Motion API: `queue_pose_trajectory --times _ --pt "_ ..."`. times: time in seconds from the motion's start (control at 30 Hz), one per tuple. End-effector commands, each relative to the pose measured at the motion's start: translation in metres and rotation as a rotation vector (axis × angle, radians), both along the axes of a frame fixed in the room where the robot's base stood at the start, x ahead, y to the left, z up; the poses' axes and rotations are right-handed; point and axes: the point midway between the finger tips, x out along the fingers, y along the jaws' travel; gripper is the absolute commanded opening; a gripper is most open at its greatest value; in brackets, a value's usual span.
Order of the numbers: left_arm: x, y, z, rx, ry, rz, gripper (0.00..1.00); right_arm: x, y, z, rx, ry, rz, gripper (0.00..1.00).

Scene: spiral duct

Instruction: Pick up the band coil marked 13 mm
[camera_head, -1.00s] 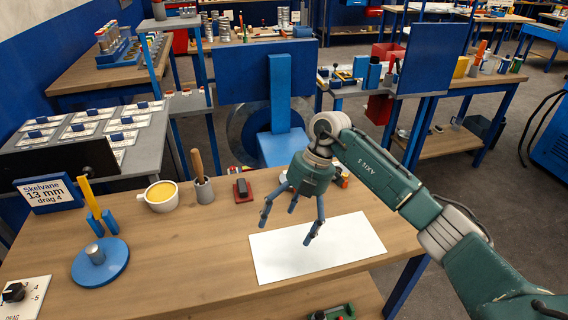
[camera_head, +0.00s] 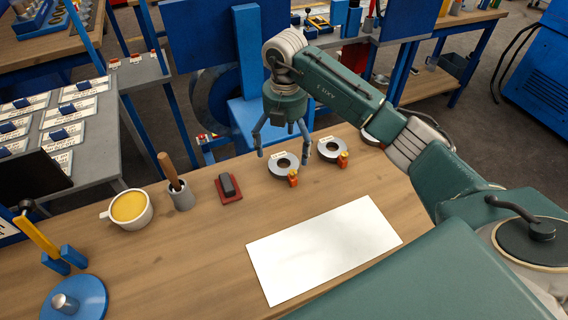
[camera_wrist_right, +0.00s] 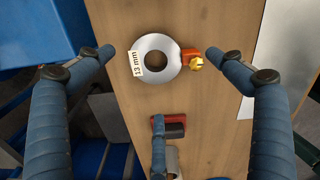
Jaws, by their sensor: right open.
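Two grey ring-shaped band coils with orange-red clips lie on the wooden table. The left coil (camera_head: 283,166) is under my right gripper in the head view. In the right wrist view one coil (camera_wrist_right: 148,47) carries a white tag reading 13 mm and lies between the open fingers, with a yellow-tipped red clip at its right. My right gripper (camera_head: 296,150) is open and empty above the table, fingers pointing down; it also shows in the right wrist view (camera_wrist_right: 158,62). The right coil (camera_head: 332,149) lies beside it; its tag is too small to read. My left gripper is not in view.
A white sheet (camera_head: 322,249) covers the table's front middle. A red pad with a dark block (camera_head: 229,188), a grey pot with a wooden handle (camera_head: 180,196) and a yellow-filled cup (camera_head: 128,208) stand to the left. A blue disc (camera_head: 76,302) is front left.

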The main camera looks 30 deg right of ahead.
Motion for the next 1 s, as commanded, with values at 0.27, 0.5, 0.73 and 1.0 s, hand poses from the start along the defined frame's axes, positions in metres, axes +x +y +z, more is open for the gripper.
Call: queue_pose_trajectory --times 0.27,0.5,0.73,1.0 --pt "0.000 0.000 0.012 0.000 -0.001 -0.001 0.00 -0.001 0.002 -0.023 0.000 0.002 0.001 0.93" --pt "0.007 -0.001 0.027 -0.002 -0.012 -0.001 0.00 -0.001 0.004 -0.058 0.001 0.001 0.000 0.93" --pt "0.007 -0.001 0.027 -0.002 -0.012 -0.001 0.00 0.000 0.004 -0.067 0.000 -0.001 0.002 0.93" --pt "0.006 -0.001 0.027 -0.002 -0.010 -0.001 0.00 0.000 0.004 -0.067 0.000 -0.001 0.002 0.59"
